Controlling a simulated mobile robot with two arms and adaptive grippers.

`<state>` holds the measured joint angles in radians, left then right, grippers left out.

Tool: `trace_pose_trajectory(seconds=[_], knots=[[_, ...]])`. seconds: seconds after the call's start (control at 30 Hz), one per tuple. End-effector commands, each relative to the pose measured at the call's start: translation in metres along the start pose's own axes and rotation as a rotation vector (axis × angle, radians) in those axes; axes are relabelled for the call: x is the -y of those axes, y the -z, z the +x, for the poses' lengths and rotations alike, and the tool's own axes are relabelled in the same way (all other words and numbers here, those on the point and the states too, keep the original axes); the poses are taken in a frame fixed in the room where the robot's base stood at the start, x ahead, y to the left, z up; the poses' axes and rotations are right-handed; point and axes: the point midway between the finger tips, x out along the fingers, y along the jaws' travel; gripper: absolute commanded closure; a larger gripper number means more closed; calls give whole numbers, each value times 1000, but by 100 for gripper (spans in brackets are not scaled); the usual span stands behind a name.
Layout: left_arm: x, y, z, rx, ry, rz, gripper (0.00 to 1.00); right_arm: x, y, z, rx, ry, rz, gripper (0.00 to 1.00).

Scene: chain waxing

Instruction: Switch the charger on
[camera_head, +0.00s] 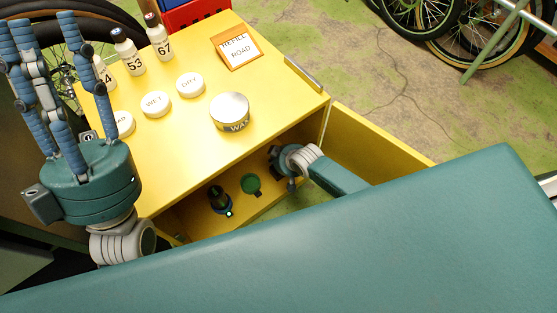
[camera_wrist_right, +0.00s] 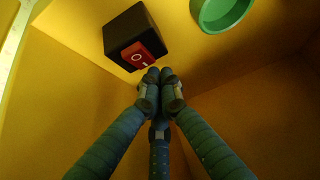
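The charger (camera_wrist_right: 128,28) looks to be the black box fixed to the yellow inner wall in the right wrist view. Its red rocker switch (camera_wrist_right: 139,57) carries a white O and a short line; I cannot tell which side is pressed in. My right gripper (camera_wrist_right: 160,76) has its fingers together and empty, tips just beside the switch; contact cannot be told. In the head view my right gripper (camera_head: 281,163) reaches into the yellow cabinet's open side, and the charger cannot be made out. My left gripper (camera_head: 45,45) is raised, fingers spread and empty, left of the cabinet.
A green round cup-like thing (camera_wrist_right: 222,10) is near the charger. Inside the cabinet are a dark upright object (camera_head: 218,199) and a green disc (camera_head: 251,184). The cabinet top (camera_head: 178,127) holds white bottles (camera_head: 128,52), labelled pucks (camera_head: 190,85), a wax tin (camera_head: 230,110) and a sign (camera_head: 240,50).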

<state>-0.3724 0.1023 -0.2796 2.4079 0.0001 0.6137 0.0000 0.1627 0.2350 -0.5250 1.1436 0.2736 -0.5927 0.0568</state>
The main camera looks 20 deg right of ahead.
Motion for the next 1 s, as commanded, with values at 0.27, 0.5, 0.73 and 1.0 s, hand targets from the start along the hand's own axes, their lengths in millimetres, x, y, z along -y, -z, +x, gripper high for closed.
trace_pose_trajectory(seconds=[0.27, 0.5, 0.73, 1.0], knots=[[0, -1, 0, 5, 1, 0, 60, -1, 0, -29, -3, -2, -1, 100], [0, -1, 0, 7, 1, 0, 60, -1, -1, -72, -3, -2, -2, 100], [0, -1, 0, 7, 1, 0, 60, -1, -2, -107, -1, -2, -1, 100], [0, -1, 0, 8, 1, 0, 60, -1, -2, -121, 0, -2, 0, 100]])
